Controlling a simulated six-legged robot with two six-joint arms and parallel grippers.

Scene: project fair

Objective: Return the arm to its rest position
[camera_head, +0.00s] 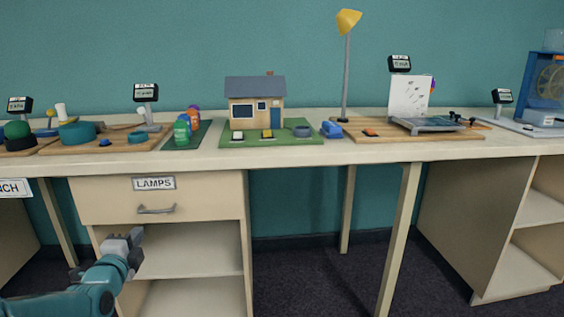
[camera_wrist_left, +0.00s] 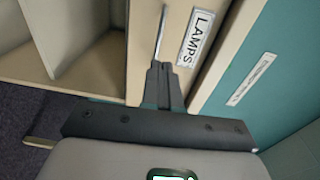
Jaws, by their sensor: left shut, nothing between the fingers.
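My left gripper (camera_head: 137,236) is in front of the cabinet, below the drawer labelled LAMPS (camera_head: 155,196). Its arm comes in from the lower left. In the left wrist view the gripper (camera_wrist_left: 163,68) has its fingers together with nothing between them. The metal drawer handle (camera_head: 156,210) lies above the gripper in the head view. In the wrist view the handle (camera_wrist_left: 161,33) shows just beyond the fingertips; whether they touch cannot be told. The drawer looks closed. My right gripper is in neither view.
The cabinet has open shelves (camera_head: 190,255) below the drawer. The long tabletop (camera_head: 300,154) carries a model house (camera_head: 257,102), a yellow lamp (camera_head: 347,65) and several project boards. A table leg (camera_head: 398,240) stands to the right. Dark carpet (camera_head: 320,285) is free between the cabinets.

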